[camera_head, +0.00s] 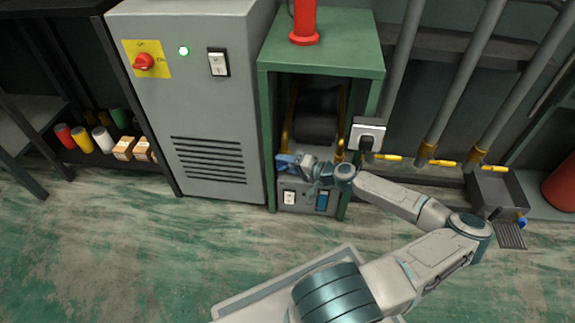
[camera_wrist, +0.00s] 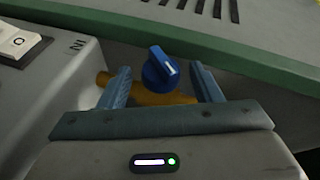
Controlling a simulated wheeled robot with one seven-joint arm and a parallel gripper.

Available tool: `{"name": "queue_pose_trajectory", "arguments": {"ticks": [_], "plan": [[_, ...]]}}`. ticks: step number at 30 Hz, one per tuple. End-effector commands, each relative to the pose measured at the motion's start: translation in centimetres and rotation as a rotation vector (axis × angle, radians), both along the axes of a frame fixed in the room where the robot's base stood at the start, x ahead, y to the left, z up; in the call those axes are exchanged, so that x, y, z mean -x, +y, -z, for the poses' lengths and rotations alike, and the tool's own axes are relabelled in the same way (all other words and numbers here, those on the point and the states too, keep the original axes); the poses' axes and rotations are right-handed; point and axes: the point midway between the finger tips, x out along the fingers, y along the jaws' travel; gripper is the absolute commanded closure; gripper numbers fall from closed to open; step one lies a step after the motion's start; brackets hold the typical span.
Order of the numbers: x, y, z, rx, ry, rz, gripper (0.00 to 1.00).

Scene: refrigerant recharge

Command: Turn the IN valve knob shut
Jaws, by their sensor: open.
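My gripper (camera_wrist: 160,72) is open, with one blue finger on each side of the knob and gaps visible on both sides. In the head view my gripper (camera_head: 288,162) is at the front of the green cabinet, above the small grey unit; I cannot make out the knob apart from the blue fingers there.
The green cabinet (camera_head: 330,55) frames the work spot, with a dark cylinder (camera_head: 316,125) behind my gripper. The small grey unit has a white switch (camera_head: 289,197), also in the wrist view (camera_wrist: 18,42). A large grey cabinet (camera_head: 200,120) stands left. Pipes with yellow handles (camera_head: 441,163) stand right.

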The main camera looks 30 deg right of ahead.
Motion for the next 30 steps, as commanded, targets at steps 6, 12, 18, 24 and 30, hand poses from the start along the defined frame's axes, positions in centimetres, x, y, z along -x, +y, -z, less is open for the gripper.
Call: {"name": "queue_pose_trajectory", "arguments": {"ticks": [6,12,18,24,30], "plan": [[0.02,-0.01,-0.01,0.0,0.0,0.0,0.86],[0.02,0.04,-0.15,0.006,0.004,-0.001,0.86],[-0.02,0.21,-0.57,0.053,0.037,-0.005,0.86],[-0.01,0.29,-0.48,0.105,0.071,-0.006,0.86],[0.01,0.32,-0.2,0.107,0.074,-0.006,0.86]]}}
